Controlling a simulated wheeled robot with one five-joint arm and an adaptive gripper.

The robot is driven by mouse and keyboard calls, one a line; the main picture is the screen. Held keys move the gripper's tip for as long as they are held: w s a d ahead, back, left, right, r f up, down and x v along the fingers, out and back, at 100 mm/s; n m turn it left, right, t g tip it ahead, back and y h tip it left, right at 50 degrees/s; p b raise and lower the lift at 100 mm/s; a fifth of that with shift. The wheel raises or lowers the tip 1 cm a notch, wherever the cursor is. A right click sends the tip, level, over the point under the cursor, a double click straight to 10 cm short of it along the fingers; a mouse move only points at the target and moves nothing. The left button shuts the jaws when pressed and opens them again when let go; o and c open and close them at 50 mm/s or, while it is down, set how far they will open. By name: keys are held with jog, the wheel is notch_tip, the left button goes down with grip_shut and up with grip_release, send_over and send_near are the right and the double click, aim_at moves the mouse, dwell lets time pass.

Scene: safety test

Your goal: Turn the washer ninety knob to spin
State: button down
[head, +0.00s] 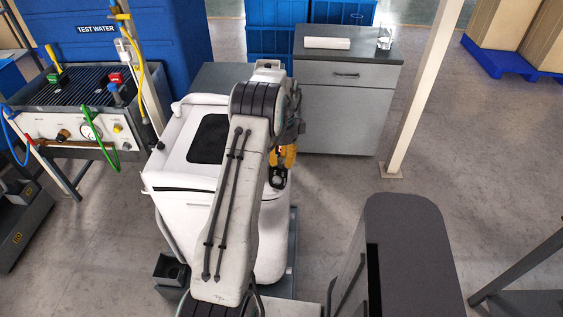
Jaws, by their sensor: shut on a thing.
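A white machine (184,160) with a dark panel on top stands in the middle, partly behind my arm. It looks like the washer, but I read no name on it. My gripper (279,178) is low beside its right side, below the bent elbow of my arm. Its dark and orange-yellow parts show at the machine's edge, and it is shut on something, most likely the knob. The knob itself and any spin mark are hidden, so I cannot tell how the knob is turned.
A test bench (70,127) with hoses and a gauge stands left, before the blue TEST WATER tank (160,45). A grey cabinet (338,115) stands behind, with a white post (412,110) beside it. A dark grey unit (415,260) is near right. Open floor lies between.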

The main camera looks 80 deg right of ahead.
jog(key=shift+s, duration=0.1)
jog(key=c, duration=0.9)
grip_release()
jog(key=shift+d, duration=0.1)
jog(key=shift+p, duration=0.35)
